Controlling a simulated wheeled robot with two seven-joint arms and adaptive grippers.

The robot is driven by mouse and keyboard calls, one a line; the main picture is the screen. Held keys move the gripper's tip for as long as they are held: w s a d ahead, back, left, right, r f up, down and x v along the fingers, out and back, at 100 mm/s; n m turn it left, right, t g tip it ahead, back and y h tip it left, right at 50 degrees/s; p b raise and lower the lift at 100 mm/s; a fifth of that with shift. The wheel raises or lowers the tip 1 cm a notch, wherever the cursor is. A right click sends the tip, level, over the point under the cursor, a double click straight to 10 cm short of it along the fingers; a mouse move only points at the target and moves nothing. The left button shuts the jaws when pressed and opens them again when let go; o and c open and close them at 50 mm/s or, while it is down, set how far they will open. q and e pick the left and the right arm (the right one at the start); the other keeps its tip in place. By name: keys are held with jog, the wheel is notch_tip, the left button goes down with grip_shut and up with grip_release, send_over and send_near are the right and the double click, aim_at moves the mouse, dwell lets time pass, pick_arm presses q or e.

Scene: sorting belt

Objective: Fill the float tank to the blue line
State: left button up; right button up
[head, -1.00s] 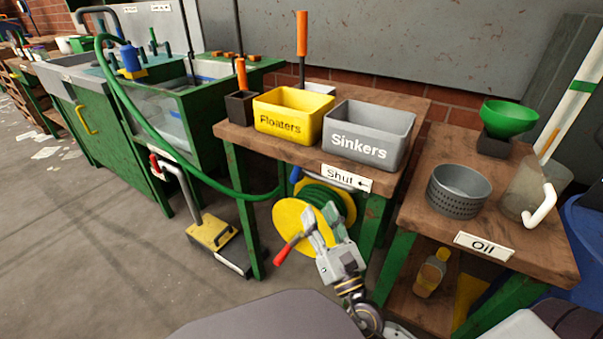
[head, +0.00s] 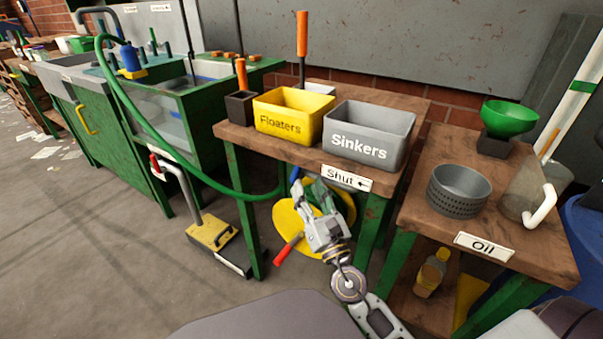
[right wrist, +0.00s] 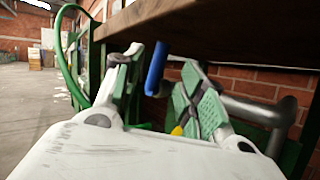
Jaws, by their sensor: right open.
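The float tank (head: 174,128) is a green-framed tank with clear walls at the left in the head view. I cannot make out a blue line on it. A green hose (head: 160,150) arches from the tank's side down to a yellow reel (head: 286,220) under the middle table. A blue lever (head: 295,174) sits above the reel, by the "Shut" sign (head: 346,178) with its left arrow. My right gripper (head: 309,192) is open just below the table edge. In the right wrist view, the blue lever (right wrist: 156,68) stands between its spread fingers (right wrist: 162,84), with no clear contact.
The tabletop overhang (right wrist: 210,30) is close above my right gripper. A red crank handle (head: 288,250) sticks out below it. Yellow (head: 290,112) and grey (head: 368,133) bins stand on that table. An oil table (head: 470,215) is at the right.

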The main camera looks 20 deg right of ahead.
aim_at(300, 170)
jog(key=shift+p+x, duration=0.65)
jog(key=shift+x, duration=2.1)
grip_shut()
